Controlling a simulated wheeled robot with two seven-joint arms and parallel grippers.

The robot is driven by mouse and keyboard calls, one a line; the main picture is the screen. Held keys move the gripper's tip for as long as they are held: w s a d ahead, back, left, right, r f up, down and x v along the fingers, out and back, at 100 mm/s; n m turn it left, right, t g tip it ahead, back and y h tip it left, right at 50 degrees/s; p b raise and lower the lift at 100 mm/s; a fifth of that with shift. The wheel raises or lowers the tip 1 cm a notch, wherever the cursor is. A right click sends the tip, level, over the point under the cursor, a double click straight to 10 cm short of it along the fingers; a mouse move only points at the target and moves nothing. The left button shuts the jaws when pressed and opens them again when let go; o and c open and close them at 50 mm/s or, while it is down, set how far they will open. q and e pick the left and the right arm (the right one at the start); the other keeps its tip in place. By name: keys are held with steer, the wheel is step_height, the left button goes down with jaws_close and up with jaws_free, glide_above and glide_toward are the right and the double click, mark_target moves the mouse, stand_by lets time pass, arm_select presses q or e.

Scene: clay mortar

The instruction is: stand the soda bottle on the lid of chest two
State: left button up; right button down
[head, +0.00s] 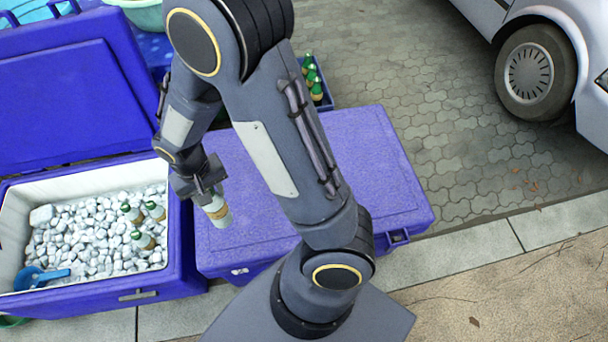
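My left gripper (202,184) is at the left of centre, shut on a soda bottle (217,211) with a pale body and a tan label. The gripper hides the bottle's top. The bottle is tilted a little and shows against the left part of the closed blue chest's lid (385,165). I cannot tell whether its base touches the lid. My arm crosses the middle of this lid and hides part of it. No number shows on either chest. My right gripper is not in view.
An open blue chest (185,240) stands at the left, filled with ice, several green-capped bottles (143,240) and a blue scoop (42,278). Behind the closed chest is a crate of bottles (316,88). A car (555,25) is parked at upper right. Paving between is clear.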

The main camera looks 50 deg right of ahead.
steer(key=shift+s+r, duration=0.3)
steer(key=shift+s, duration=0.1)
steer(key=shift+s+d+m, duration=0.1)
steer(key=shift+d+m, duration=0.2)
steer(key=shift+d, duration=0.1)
arm_select(q)
steer(key=shift+f+b, duration=1.55)
steer(key=shift+f, duration=0.35)
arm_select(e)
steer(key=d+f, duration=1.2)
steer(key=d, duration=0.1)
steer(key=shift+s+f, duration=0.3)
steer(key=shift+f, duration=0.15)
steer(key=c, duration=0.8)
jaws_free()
arm_select(q)
steer(key=shift+f, duration=0.15)
